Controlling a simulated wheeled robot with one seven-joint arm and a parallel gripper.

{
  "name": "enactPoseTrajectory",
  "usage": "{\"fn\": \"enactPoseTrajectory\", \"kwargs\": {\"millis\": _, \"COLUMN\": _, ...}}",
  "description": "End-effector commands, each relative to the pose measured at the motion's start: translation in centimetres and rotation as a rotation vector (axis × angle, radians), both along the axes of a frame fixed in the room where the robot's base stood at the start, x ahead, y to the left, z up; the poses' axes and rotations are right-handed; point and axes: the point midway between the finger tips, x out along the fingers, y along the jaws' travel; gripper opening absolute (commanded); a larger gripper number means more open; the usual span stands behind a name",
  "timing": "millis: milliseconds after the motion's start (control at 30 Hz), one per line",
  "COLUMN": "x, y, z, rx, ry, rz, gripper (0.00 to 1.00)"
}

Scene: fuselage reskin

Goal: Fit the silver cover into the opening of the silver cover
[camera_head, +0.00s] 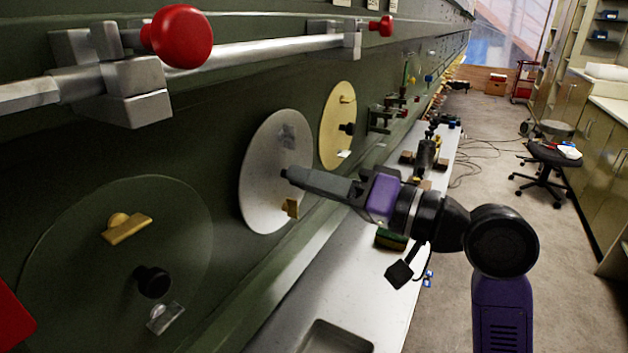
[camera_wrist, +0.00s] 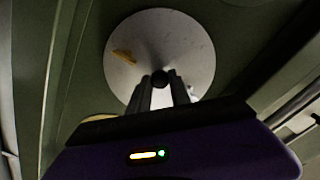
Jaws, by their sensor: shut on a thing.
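A round silver cover (camera_head: 262,185) stands upright at the green wall, with a small yellow block low on its right side. My gripper (camera_head: 287,173) reaches it from the right, and its fingertips meet the cover near its middle. In the wrist view the silver cover (camera_wrist: 195,50) lies straight ahead. My gripper (camera_wrist: 162,80) is shut on a small dark knob (camera_wrist: 160,77) at the cover's centre. The cover looks nearly flat to the wall, but I cannot tell whether it sits in an opening. Its rear side is hidden.
A dark green round cover (camera_head: 70,270) with a black knob is at the near left. A yellow cover (camera_head: 337,130) is beyond the silver one. A rail with red knobs (camera_head: 180,37) runs above. A grey ledge (camera_head: 370,285) runs below.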

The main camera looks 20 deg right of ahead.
Motion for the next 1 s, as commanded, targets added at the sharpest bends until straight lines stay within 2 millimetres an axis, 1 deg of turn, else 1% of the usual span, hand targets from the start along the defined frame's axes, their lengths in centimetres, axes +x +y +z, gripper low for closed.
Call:
{"fn": "enactPoseTrajectory", "kwargs": {"millis": 567, "x": 0.81, "y": 0.67, "z": 0.12, "rx": 0.0, "ry": -0.002, "rz": 0.001, "gripper": 0.0}}
{"fn": "enactPoseTrajectory", "kwargs": {"millis": 600, "x": 0.81, "y": 0.65, "z": 0.11, "rx": 0.0, "ry": -0.003, "rz": 0.001, "gripper": 0.3}}
{"fn": "enactPoseTrajectory", "kwargs": {"millis": 667, "x": 0.8, "y": 0.64, "z": 0.08, "rx": 0.0, "ry": -0.002, "rz": 0.001, "gripper": 0.42}}
{"fn": "enactPoseTrajectory", "kwargs": {"millis": 700, "x": 0.8, "y": 0.64, "z": 0.08, "rx": 0.0, "ry": -0.002, "rz": 0.001, "gripper": 0.5}}
{"fn": "enactPoseTrajectory", "kwargs": {"millis": 1000, "x": 0.78, "y": 0.61, "z": -0.06, "rx": 0.0, "ry": 0.001, "rz": 0.001, "gripper": 0.5}}
